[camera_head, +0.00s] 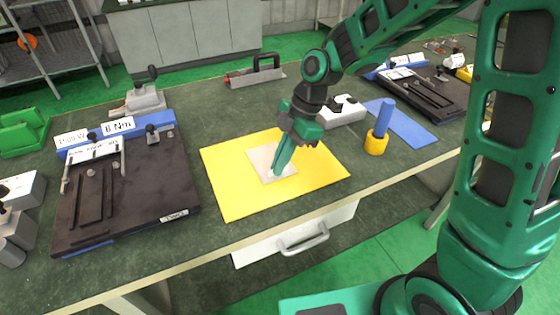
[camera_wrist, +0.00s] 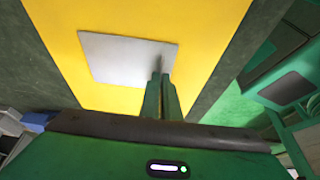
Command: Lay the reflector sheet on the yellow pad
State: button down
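The reflector sheet (camera_head: 264,158) is a thin, pale grey square. It appears to lie flat over the middle of the yellow pad (camera_head: 228,195), with yellow showing around it. In the wrist view the sheet (camera_wrist: 125,58) is on the yellow pad (camera_wrist: 60,45), and a dark streak shows on it just beyond my fingertips. My gripper (camera_head: 279,172) points down at the sheet's near right part. Its two fingers (camera_wrist: 160,76) are close together and overlap the sheet's edge. I cannot tell whether they pinch the sheet or only stand at it.
A dark fixture (camera_head: 125,200) on a blue base stands left of the pad. A blue cylinder in a yellow ring (camera_head: 376,142) and a blue mat (camera_head: 408,128) are to the right. A white block (camera_head: 342,112) stands behind my gripper. The bench's front edge runs close to the pad.

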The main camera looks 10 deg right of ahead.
jog(key=c, duration=2)
grip_release()
jog(key=shift+f, duration=0.1)
jog(key=v, duration=1.2)
jog(key=shift+d, duration=0.1)
jog(key=shift+d, duration=0.1)
